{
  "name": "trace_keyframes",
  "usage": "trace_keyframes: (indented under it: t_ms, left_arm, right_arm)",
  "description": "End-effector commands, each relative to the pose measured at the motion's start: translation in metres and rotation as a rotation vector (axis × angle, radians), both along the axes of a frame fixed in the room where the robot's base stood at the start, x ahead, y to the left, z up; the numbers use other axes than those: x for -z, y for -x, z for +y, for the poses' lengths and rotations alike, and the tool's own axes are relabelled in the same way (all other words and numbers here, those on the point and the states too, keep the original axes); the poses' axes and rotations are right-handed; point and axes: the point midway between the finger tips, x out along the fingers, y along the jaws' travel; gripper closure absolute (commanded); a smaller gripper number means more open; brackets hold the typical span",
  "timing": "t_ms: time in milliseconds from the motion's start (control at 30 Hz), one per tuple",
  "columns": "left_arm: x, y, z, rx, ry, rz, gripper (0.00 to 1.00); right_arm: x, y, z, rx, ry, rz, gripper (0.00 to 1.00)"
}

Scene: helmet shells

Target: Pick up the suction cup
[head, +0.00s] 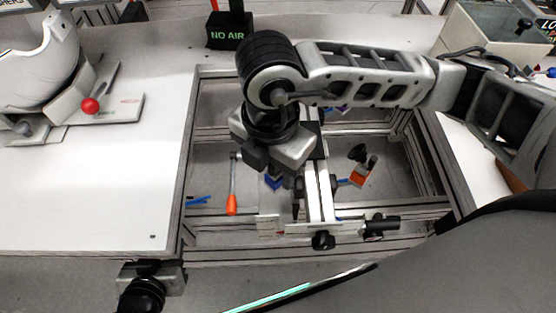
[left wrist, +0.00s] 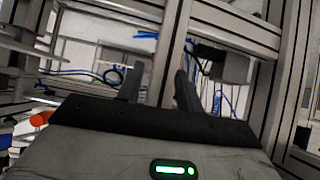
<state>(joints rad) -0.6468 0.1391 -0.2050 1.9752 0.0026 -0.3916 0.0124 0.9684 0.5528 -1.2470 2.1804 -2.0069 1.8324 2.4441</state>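A small black cup-shaped piece (head: 358,153) stands by an orange-and-white block (head: 362,174) in the open frame bay in the head view. It looks like the suction cup, but it is too small to be sure. My right gripper (head: 296,195) points down over the bay, to the left of that piece and apart from it. Its fingers are partly hidden by the wrist, so its opening is unclear. In the left wrist view, my left gripper (left wrist: 158,85) has its two dark fingers apart with nothing between them. I cannot make out a suction cup there.
A white table (head: 120,210) fills the left, with a white helmet shell (head: 40,65) on a fixture with a red ball knob (head: 90,105). Metal rails (head: 187,160) border the bay. An orange-handled tool (head: 232,203) hangs there. A "NO AIR" box (head: 229,32) stands behind.

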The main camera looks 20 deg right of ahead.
Motion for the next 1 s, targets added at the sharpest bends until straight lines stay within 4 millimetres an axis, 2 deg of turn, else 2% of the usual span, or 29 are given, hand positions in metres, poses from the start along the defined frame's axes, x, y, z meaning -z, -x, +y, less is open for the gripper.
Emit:
trace_keyframes:
  t_ms: [33, 167, 667, 833, 933, 1000]
  left_arm:
    - [0.001, 0.001, 0.000, 0.000, 0.000, 0.002, 0.64]
    - [0.002, 0.002, 0.000, -0.001, -0.001, 0.006, 0.64]
    - [0.001, 0.003, 0.001, -0.002, -0.001, 0.010, 0.64]
    - [-0.008, 0.004, 0.001, -0.003, -0.002, 0.011, 0.64]
    - [-0.013, 0.006, 0.002, -0.004, -0.007, 0.019, 0.64]
    - [-0.005, 0.007, 0.004, -0.008, -0.009, 0.023, 0.64]
  right_arm:
    - [0.000, 0.000, 0.000, 0.000, 0.000, 0.000, 0.64]
    - [-0.001, 0.000, 0.000, 0.000, 0.000, 0.000, 1.00]
    - [-0.004, -0.001, 0.000, 0.000, 0.000, -0.002, 1.00]
    - [-0.020, -0.001, 0.002, -0.005, -0.002, -0.003, 1.00]
    - [-0.038, -0.002, 0.004, -0.010, -0.002, -0.005, 1.00]
    - [-0.045, 0.001, 0.006, -0.023, -0.004, -0.006, 1.00]
